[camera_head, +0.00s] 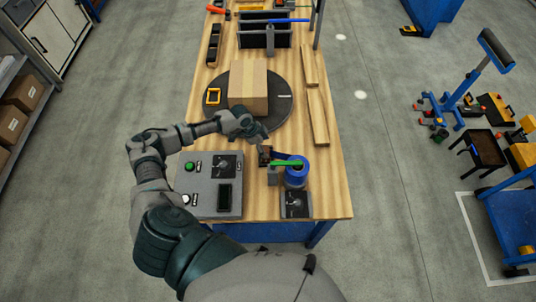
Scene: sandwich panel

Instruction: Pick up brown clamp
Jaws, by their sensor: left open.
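My left gripper (257,134) is over the wooden workbench, reaching in from the left, with its jaws open. It is at the near edge of the dark round turntable (283,112). A small brown and dark piece (265,155), which looks like the brown clamp, is just below the gripper in the picture. It sits beside a blue round device with a green handle (288,163). It is too small to make out its jaws. I see no grip on it. My right gripper is not in view.
A grey control panel (210,184) stands at the near left. Wooden strips (317,116) lie along the right edge. A black bin (264,34) is at the back.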

